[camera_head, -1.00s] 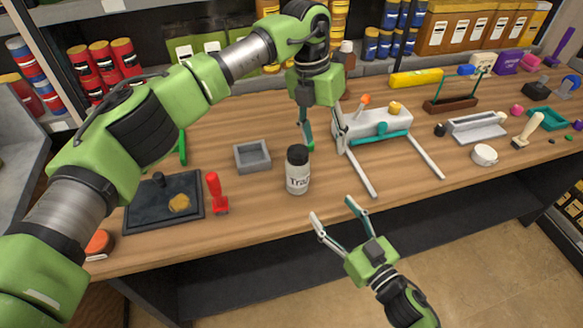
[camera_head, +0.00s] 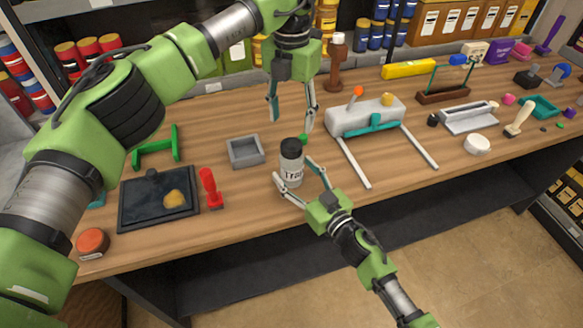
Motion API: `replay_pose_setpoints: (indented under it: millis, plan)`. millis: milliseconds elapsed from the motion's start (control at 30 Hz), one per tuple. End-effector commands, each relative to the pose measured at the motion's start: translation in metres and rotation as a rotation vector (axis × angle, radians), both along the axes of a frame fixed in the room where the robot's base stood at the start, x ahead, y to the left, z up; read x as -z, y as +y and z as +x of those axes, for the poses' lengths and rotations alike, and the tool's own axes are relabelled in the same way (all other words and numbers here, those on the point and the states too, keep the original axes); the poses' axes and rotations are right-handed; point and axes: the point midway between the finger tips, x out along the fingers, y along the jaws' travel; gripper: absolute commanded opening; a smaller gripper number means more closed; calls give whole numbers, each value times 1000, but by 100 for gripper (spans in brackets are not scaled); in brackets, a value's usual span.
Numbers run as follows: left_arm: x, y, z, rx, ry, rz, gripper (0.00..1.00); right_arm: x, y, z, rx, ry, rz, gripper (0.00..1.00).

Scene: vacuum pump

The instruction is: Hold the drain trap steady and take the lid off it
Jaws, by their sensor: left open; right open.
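The drain trap (camera_head: 291,171) is a white bottle labelled "Tra…" with a black lid (camera_head: 291,148). It stands upright on the wooden bench near the front edge. My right gripper (camera_head: 292,173) is open, with its fingers on either side of the trap's lower body; I cannot tell whether they touch it. My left gripper (camera_head: 291,112) is open and empty, pointing down above and behind the trap.
A grey square tray (camera_head: 245,163) lies left of the trap. A red-handled tool (camera_head: 211,188) and a dark board (camera_head: 135,213) are farther left. The white pump (camera_head: 367,113) with two rails stands to the right. Bench space right of the tray is narrow.

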Motion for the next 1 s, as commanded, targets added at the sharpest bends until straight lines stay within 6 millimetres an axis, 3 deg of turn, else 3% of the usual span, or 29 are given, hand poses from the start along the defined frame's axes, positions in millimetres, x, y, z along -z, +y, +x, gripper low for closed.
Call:
replay_pose_setpoints:
  millis: [167, 467, 700, 867, 1000]
  plan:
    - [0, 0, 0, 0, 0, 0, 50, -1, 7, 11, -1, -1, 1, 62]
    - [0, 0, 0, 0, 0, 0, 50, 0, 8, 12, -1, 0, 0, 62]
    - [0, 0, 0, 0, 0, 0, 50, 0, 8, 12, 0, 0, 0, 3]
    - [0, 0, 0, 20, 0, 0, 50, 0, 8, 12, 0, 0, 0, 0]
    - [0, 0, 0, 131, -1, 0, 50, 0, 8, 12, 0, 0, 0, 0]
